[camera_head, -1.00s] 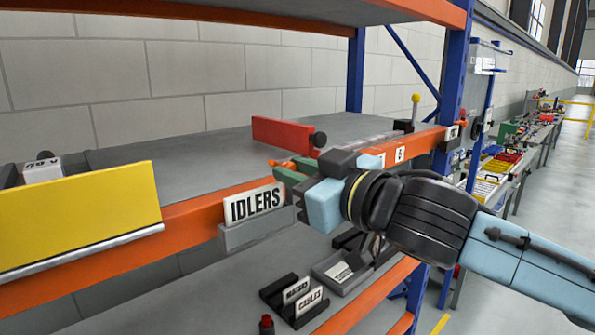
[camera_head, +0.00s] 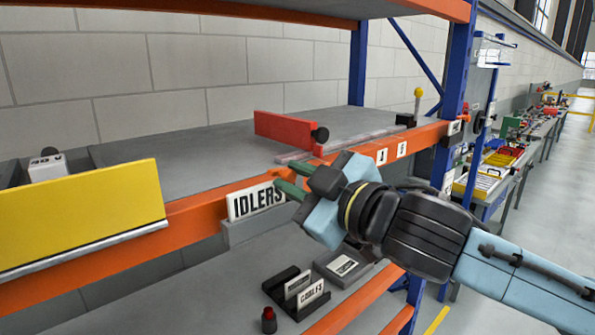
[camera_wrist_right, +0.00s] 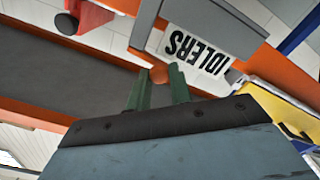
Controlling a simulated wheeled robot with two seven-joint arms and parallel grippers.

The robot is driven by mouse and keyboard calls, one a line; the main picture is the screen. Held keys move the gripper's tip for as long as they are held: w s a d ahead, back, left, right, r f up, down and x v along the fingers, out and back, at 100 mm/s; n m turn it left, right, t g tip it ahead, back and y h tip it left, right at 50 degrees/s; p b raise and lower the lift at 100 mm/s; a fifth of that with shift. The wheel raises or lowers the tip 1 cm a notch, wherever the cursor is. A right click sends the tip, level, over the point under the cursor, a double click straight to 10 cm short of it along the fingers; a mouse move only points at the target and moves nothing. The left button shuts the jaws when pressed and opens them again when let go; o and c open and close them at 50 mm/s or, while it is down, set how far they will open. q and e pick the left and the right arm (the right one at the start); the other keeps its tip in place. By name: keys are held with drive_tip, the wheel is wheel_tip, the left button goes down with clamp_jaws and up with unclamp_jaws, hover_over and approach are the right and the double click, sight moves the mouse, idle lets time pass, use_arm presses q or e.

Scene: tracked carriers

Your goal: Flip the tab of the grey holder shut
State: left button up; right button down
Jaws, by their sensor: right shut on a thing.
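The grey holder (camera_head: 257,229) is fixed at the front of the orange shelf beam and carries a white IDLERS card (camera_head: 256,201). The card and the holder's grey edge (camera_wrist_right: 145,25) also show in the right wrist view. My right gripper (camera_head: 279,172) is just above and right of the card. In the right wrist view, its green fingers (camera_wrist_right: 160,76) are closed about a small rounded orange-brown piece (camera_wrist_right: 159,72). I cannot tell clearly whether this piece belongs to the holder's tab. The fingers hide part of it. My left gripper is not in view.
A red panel (camera_head: 282,130) with a black knob stands on the shelf behind my gripper. A yellow panel (camera_head: 80,214) is at the left. Small card holders (camera_head: 297,294) and a grey box (camera_head: 343,266) sit on the lower shelf. The middle of the upper shelf is clear.

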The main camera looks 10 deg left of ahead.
drive_tip(key=shift+f+n, duration=0.25)
drive_tip(key=shift+n, duration=0.55)
drive_tip(key=c, duration=1.3)
unclamp_jaws()
drive_tip(key=shift+o, duration=0.2)
drive_tip(key=b+v, duration=0.3)
drive_tip(key=v, duration=1)
drive_tip(key=shift+s+d, duration=0.15)
drive_tip(key=shift+s, duration=0.05)
drive_tip(key=shift+w, duration=0.1)
